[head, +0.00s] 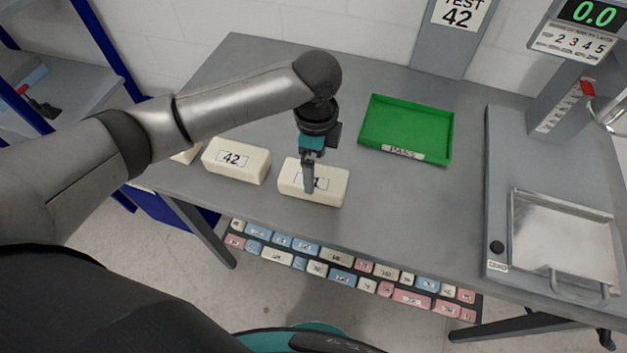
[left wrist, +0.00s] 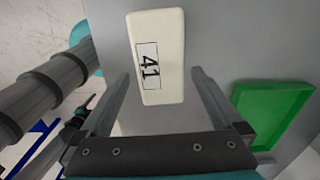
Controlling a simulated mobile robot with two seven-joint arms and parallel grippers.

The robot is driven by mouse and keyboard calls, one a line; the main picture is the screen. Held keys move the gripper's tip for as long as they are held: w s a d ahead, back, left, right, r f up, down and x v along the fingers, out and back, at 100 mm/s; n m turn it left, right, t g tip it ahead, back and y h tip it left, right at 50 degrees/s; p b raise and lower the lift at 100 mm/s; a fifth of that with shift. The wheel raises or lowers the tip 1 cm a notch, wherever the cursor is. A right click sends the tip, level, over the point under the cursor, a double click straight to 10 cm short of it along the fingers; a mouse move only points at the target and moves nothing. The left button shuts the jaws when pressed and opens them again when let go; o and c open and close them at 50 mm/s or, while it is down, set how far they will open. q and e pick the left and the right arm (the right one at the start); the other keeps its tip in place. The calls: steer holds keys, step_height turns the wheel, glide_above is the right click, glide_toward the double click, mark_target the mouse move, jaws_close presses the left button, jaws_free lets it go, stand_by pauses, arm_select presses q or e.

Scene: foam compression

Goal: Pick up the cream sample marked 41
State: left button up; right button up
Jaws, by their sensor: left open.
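The cream sample marked 41 (head: 333,184) lies flat on the grey table, a long block with its number label facing up. In the left wrist view the sample (left wrist: 157,35) reaches in from the top, its near end in the gap between the fingers, with space on both sides. My left gripper (head: 309,190) is open and points down over the sample, hiding part of its label in the head view. I cannot tell how high the fingertips are above the table.
A cream block marked 42 (head: 236,161) lies just left, with another partly hidden beyond it. A green tray labelled PASS (head: 407,127) stands at right. A test machine with a metal plate (head: 565,236) fills the right side. Small coloured blocks line a lower shelf (head: 345,269).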

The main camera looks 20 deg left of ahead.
arm_select(q)
steer(key=f, duration=0.5)
steer(key=shift+a+f+b, duration=0.2)
steer(key=shift+f+b, duration=0.1)
steer(key=shift+b, duration=0.05)
steer(key=shift+c, duration=0.2)
steer(key=shift+r, duration=0.1)
steer(key=c, duration=1)
